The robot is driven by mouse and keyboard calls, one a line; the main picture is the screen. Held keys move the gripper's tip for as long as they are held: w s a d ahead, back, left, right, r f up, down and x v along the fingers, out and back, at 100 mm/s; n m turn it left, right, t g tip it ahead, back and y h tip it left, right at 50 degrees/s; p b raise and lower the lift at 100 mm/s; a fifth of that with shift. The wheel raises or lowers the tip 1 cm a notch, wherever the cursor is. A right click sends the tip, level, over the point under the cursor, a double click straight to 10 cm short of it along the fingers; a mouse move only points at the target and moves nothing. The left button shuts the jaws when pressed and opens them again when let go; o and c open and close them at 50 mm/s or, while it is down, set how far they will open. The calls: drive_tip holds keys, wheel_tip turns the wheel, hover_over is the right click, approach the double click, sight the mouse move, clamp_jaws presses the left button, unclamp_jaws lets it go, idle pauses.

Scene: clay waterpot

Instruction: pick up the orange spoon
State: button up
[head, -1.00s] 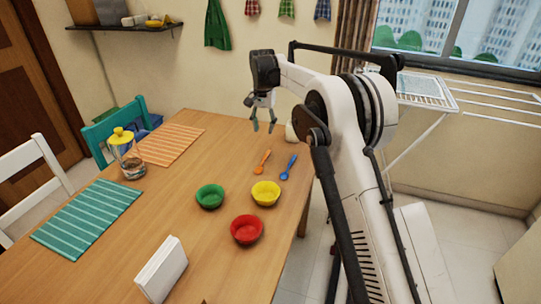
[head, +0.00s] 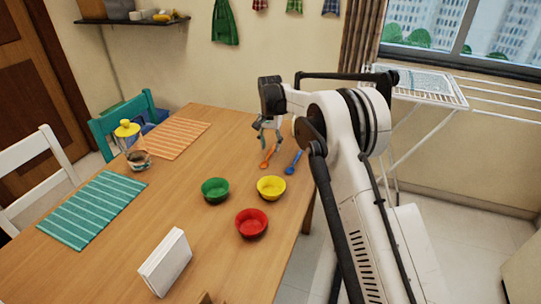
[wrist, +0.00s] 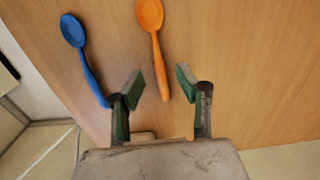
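The orange spoon (head: 268,157) lies on the wooden table near its far right part, and it also shows in the wrist view (wrist: 151,28) with its bowl at the top and its handle running down. My gripper (head: 269,141) is low over the table at the spoon's handle end. I cannot tell how far the fingertips are above the table. The blue spoon (head: 293,162) lies to the right; in the wrist view (wrist: 83,55) it is on the left.
Yellow (head: 271,187), green (head: 215,190) and red (head: 251,223) bowls stand nearer the camera. The table (head: 200,150) is clear left of the spoons.

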sight(270, 152)
wheel_tip(270, 152, down, 3)
drive_tip(key=shift+f, duration=0.1)
clamp_jaws()
drive_tip(key=shift+r, duration=0.25)
wheel_tip(270, 152, up, 4)
drive_tip(key=shift+f, duration=0.1)
drive_tip(key=s+a+r+p, duration=0.1)
drive_tip(key=s+a+r, duration=0.6)
drive_tip(key=a, duration=0.2)
